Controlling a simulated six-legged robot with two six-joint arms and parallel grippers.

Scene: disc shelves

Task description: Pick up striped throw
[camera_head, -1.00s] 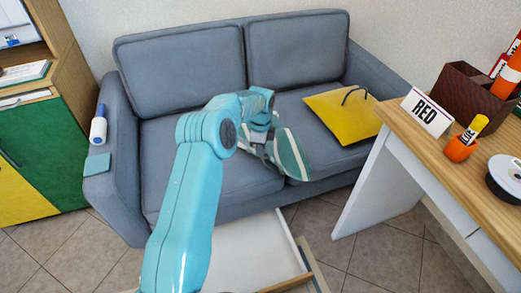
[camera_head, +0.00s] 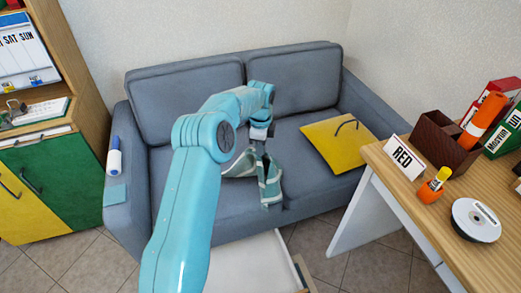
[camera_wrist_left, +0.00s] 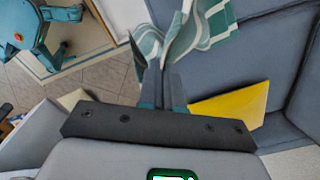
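The striped throw (camera_head: 268,182) is a green and white cloth. In the head view it hangs bunched in folds below my left gripper (camera_head: 260,134), in front of the grey sofa's seat. In the left wrist view the throw (camera_wrist_left: 205,25) spreads from the fingertips of my left gripper (camera_wrist_left: 160,68). The fingers are close together, with cloth pinched between them. Whether the lowest part of the throw touches the seat is hard to tell. My right gripper is not in view.
A wooden desk (camera_head: 400,185) at right holds a RED sign, a disc spindle and boxes. An open white drawer (camera_head: 250,262) is below.

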